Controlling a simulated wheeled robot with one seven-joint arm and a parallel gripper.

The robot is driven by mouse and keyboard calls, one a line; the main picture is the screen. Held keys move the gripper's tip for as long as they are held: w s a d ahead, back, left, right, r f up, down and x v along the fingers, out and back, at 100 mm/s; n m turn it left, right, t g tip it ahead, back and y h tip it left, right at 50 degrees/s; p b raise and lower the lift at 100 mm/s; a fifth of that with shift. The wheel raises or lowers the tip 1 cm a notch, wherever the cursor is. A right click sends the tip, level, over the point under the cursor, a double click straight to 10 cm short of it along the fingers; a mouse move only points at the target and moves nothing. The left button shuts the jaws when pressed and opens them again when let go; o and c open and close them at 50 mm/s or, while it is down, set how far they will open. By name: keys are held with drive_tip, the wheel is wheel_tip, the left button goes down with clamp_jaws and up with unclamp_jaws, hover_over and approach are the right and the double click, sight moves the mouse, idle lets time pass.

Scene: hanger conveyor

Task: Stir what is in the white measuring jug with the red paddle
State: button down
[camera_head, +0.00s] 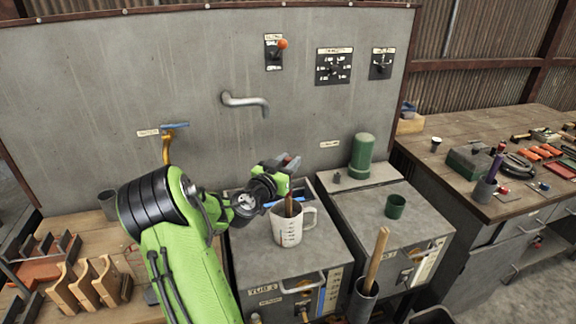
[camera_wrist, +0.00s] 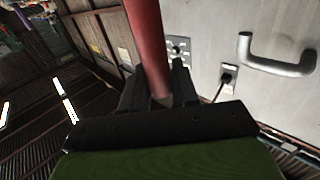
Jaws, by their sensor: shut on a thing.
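The white measuring jug (camera_head: 287,232), with red marks on its side and a handle at the right, stands upright on a grey metal cabinet top. My gripper (camera_head: 284,178) is just above the jug's mouth and is shut on the red paddle. In the wrist view my gripper (camera_wrist: 158,88) has the red paddle (camera_wrist: 148,40) between its dark fingers, with the red part running to the top edge. In the head view a brownish length of the paddle (camera_head: 289,206) goes down into the jug's mouth. Its lower end and the jug's contents are hidden.
A green cup (camera_head: 395,206) and a green cylinder (camera_head: 362,155) stand on the right cabinet. A wooden handle (camera_head: 377,258) rises from a dark holder in front. Wooden racks (camera_head: 90,287) lie at left.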

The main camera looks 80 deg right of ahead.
drive_tip(key=shift+f+b, duration=2.6)
drive_tip(key=shift+b, duration=0.2)
drive_tip(key=shift+r, duration=0.15)
drive_tip(key=shift+d, duration=0.1)
